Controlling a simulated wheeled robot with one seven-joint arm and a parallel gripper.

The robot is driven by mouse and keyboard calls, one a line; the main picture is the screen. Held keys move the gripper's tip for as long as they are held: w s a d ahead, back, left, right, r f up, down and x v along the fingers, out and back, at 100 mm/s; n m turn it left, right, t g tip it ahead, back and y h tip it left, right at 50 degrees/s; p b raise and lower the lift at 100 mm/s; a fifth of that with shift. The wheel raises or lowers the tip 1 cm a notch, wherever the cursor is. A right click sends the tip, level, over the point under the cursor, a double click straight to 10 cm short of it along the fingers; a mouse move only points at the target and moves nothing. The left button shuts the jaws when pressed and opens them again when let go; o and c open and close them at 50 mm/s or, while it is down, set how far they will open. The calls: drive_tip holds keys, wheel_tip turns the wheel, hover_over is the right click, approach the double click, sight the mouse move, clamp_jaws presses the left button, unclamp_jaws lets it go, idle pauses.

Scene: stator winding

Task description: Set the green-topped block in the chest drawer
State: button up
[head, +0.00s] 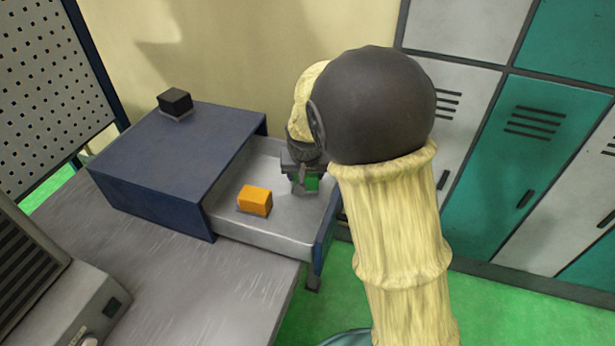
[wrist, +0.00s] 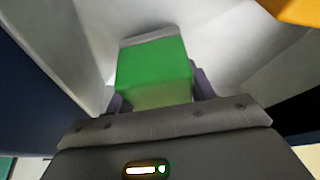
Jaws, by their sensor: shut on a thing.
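The green-topped block (wrist: 152,72) is between the fingers of my gripper (wrist: 158,92) in the wrist view. I cannot tell whether the block touches the drawer floor. The blue chest (head: 160,150) stands on the grey table with its drawer pulled out to the right.
An orange block (head: 255,200) lies in the drawer, left of my gripper; it also shows in the wrist view (wrist: 295,10). A black block (head: 175,102) sits on top of the chest. A grey machine (head: 75,300) stands at the table's left. Lockers (head: 500,150) line the right wall.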

drive_tip(key=shift+w+f, duration=0.15)
drive_tip(key=shift+f, duration=0.5)
drive_tip(key=shift+d+r, duration=0.1)
drive_tip(key=shift+d, duration=0.05)
drive_tip(key=shift+s+a, duration=0.2)
drive_tip(key=shift+a, duration=0.05)
drive_tip(key=o, duration=1.4)
drive_tip(key=shift+s+a, duration=0.15)
drive_tip(key=shift+a, duration=0.1)
drive_tip(key=shift+c, duration=0.2)
drive_tip(key=shift+d, duration=0.15)
